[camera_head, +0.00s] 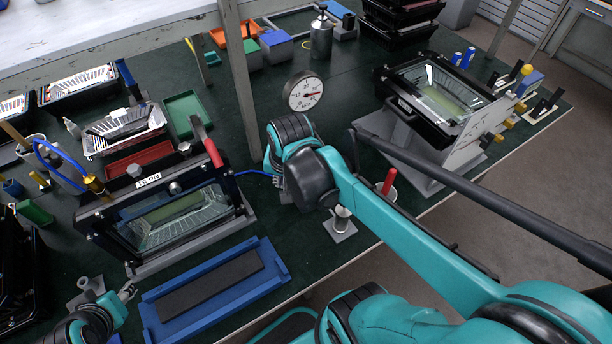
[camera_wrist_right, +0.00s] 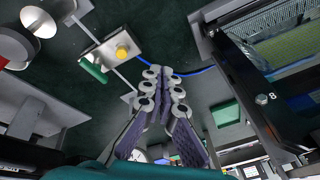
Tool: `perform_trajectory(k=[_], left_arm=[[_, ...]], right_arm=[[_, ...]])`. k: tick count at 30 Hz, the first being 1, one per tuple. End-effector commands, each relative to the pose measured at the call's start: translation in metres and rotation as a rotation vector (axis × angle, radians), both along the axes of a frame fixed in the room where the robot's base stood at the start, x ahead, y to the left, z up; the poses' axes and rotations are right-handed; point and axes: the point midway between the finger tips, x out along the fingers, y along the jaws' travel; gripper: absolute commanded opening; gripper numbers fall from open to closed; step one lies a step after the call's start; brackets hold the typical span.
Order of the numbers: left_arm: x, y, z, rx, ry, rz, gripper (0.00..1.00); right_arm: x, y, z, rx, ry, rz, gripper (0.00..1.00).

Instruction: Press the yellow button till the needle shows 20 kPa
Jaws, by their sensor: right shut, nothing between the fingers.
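The yellow button (camera_wrist_right: 122,52) sits on a small pale metal block in the right wrist view, ahead and left of my right fingertips and apart from them. I cannot make it out in the head view, where my right arm covers part of the bench. My right gripper (camera_wrist_right: 163,78) is shut and empty, its fingers together. The round white gauge (camera_head: 304,92) stands upright on the bench beyond my right wrist.
A floodlight housing (camera_head: 178,218) with a red-handled clamp stands at left, behind a blue tray (camera_head: 271,254). Another housing (camera_head: 437,87) sits on a tilted stand at right. A shelf post (camera_head: 238,75) rises near the gauge. Dark green bench surface is free around the gauge.

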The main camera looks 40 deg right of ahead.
Motion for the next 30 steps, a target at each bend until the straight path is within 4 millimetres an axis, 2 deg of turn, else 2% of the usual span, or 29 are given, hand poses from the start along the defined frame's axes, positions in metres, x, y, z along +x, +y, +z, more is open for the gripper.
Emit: perform_trajectory(k=[1, 3, 7, 12, 25, 30], left_arm=[[0.0, 0.0, 0.021, 0.0, 0.0, 0.0, 0.4], [0.0, 0.0, 0.034, 0.0, 0.0, 0.0, 0.4], [0.0, 0.0, 0.052, 0.0, 0.0, 0.0, 0.4], [0.0, 0.0, 0.063, 0.0, 0.0, 0.0, 0.4], [0.0, 0.0, 0.062, 0.0, 0.0, 0.0, 0.4], [0.0, 0.0, 0.055, 0.0, 0.0, 0.0, 0.4]], right_arm=[[0.009, -0.018, 0.015, 0.04, 0.043, -0.138, 0.0], [0.015, -0.038, 0.017, 0.09, 0.103, -0.323, 0.0], [0.021, -0.069, 0.016, 0.153, 0.19, -0.608, 0.0], [0.022, -0.09, 0.01, 0.189, 0.253, -0.817, 0.0], [0.022, -0.094, 0.006, 0.195, 0.266, -0.863, 0.0], [0.022, -0.094, -0.01, 0.196, 0.265, -0.862, 0.0]])
